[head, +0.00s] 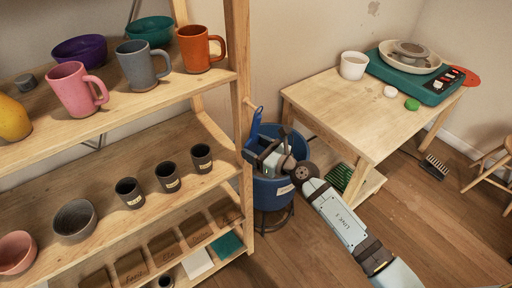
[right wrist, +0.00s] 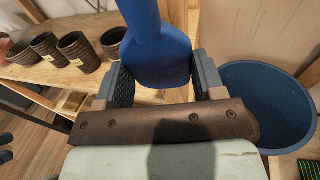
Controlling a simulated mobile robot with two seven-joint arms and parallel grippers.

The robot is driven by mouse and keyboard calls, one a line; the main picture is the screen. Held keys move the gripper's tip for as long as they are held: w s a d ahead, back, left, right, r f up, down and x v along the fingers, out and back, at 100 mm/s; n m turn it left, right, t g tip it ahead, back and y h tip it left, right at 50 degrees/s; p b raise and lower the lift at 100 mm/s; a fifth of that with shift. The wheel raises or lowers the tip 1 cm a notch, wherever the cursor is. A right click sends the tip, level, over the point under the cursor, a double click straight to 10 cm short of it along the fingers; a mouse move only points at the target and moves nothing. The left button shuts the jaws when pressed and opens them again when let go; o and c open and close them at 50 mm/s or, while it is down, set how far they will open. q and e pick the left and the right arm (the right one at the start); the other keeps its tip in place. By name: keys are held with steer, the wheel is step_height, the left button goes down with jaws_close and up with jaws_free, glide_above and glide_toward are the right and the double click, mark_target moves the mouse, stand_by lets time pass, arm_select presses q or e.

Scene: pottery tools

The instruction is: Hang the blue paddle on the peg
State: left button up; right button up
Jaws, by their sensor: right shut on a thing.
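The blue paddle (head: 256,121) stands roughly upright beside the post of the wooden shelf, its narrow end up. My right gripper (head: 262,150) is shut on its lower, wider part. In the right wrist view the paddle (right wrist: 158,50) sits between the two finger pads of the gripper (right wrist: 162,82). A light wooden peg (head: 250,103) sticks out from the shelf post close to the paddle's upper end. I cannot tell whether the paddle touches the peg or is around it.
The shelf post (head: 243,130) is just left of the gripper. The shelf holds mugs, dark cups (head: 167,177) and bowls. A blue bucket (head: 272,190) stands below and behind the gripper. A wooden table (head: 345,110) with a pottery wheel (head: 410,70) is at the right.

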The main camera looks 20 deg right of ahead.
steer(key=o, duration=1.1)
steer(key=shift+f, duration=0.15)
steer(key=o, duration=0.3)
steer(key=shift+w, duration=0.15)
